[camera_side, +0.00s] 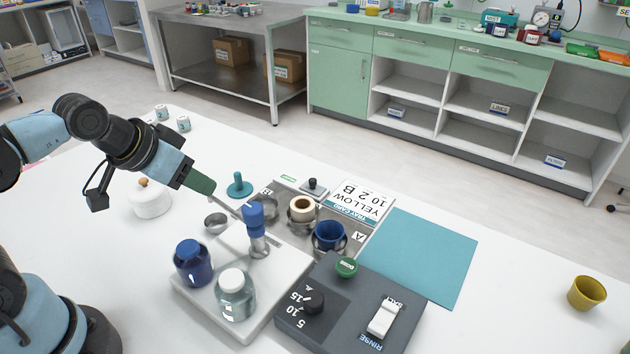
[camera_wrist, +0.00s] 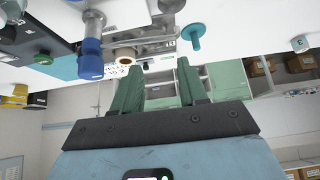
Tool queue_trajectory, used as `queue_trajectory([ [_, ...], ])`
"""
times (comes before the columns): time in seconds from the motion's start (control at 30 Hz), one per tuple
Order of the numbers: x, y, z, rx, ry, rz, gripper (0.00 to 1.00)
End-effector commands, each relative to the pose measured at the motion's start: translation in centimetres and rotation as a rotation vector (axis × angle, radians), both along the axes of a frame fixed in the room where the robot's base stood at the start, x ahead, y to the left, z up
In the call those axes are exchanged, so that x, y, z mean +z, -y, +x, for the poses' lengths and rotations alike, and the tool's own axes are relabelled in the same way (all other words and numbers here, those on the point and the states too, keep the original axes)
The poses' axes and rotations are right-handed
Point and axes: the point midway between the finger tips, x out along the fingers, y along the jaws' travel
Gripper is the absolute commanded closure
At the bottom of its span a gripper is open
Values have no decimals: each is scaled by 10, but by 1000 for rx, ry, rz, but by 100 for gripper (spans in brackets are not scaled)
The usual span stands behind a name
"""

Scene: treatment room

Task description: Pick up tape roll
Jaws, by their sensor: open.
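The tape roll (camera_side: 302,205) is a cream ring with a dark hole, at the metal tray (camera_side: 268,213) in the middle of the table in the side view. In the wrist view the tape roll (camera_wrist: 125,54) shows at the upper left, beyond the left finger and partly hidden. My gripper (camera_side: 211,189) is left of the tape roll in the side view, above the table and apart from it. In the wrist view my gripper (camera_wrist: 158,68) has its two green fingers spread with nothing between them.
A blue-topped metal item (camera_side: 256,225) stands between my gripper and the tape roll's near side. Nearby are a blue cup (camera_side: 329,234), a teal knobbed item (camera_side: 239,186), two bottles and a dark control box (camera_side: 348,308). The teal mat (camera_side: 425,255) is clear.

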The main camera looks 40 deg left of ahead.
Motion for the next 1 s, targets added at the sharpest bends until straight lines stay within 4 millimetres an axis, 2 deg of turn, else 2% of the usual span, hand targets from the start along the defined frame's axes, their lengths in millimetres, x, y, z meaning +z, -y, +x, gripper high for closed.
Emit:
queue_trajectory([
  [0.07, 0, 0, 0, 0, 0, 0, 57],
  [0.33, 0, 0, 0, 0, 0, 0, 19],
  [0.7, 0, 0, 3, 35, -17, -40, 19],
  [0.87, -1, 4, 16, 188, -93, -220, 19],
  [1.0, -5, 9, 33, 374, -197, -440, 19],
])
